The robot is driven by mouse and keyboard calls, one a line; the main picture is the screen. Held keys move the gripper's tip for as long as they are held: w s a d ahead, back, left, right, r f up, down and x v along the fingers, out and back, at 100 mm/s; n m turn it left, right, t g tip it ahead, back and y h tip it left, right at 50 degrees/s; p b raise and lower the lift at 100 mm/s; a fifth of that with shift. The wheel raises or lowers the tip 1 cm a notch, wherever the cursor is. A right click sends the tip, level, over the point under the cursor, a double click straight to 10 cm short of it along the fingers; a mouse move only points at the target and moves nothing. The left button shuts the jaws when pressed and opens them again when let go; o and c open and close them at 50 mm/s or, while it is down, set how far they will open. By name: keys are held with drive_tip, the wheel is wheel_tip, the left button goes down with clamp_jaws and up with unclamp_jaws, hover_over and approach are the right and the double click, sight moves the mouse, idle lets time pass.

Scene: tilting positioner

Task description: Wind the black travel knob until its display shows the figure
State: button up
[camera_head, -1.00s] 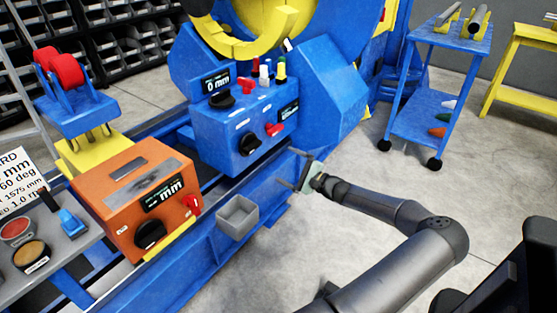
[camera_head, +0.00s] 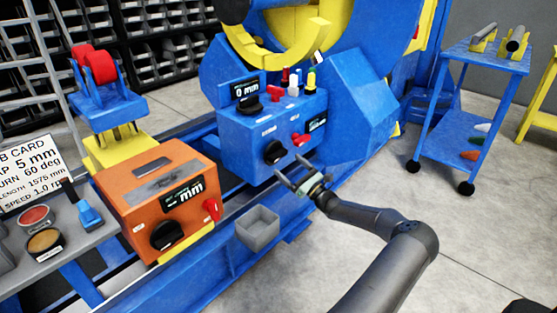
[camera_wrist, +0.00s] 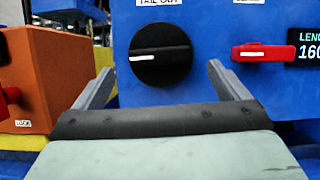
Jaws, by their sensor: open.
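Several black knobs show, and I cannot read which is labelled travel. One black knob (camera_head: 275,152) is on the front of the blue control box (camera_head: 238,150); in the wrist view this knob (camera_wrist: 160,53) has a white pointer mark to the left and a label that seems to read "TAIL OUT". Another black knob (camera_head: 248,106) sits below a display (camera_head: 246,89) reading 0 mm. A third black knob (camera_head: 166,235) is on the orange box (camera_head: 135,205), below a display (camera_head: 183,192) showing "mm". My gripper (camera_head: 290,168) is open and empty, facing the front knob without visible contact.
A red lever (camera_wrist: 262,53) and a length display (camera_wrist: 307,46) are right of the front knob. A grey open bin (camera_head: 258,230) is below my gripper. A card (camera_head: 30,175) stands at left, listing 5 mm, 60 deg and 1575 mm.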

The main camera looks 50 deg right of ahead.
sight(281, 158)
drive_tip(key=b+x, duration=0.1)
drive_tip(key=x, duration=0.5)
drive_tip(key=shift+w, duration=0.3)
drive_tip(key=c, duration=0.6)
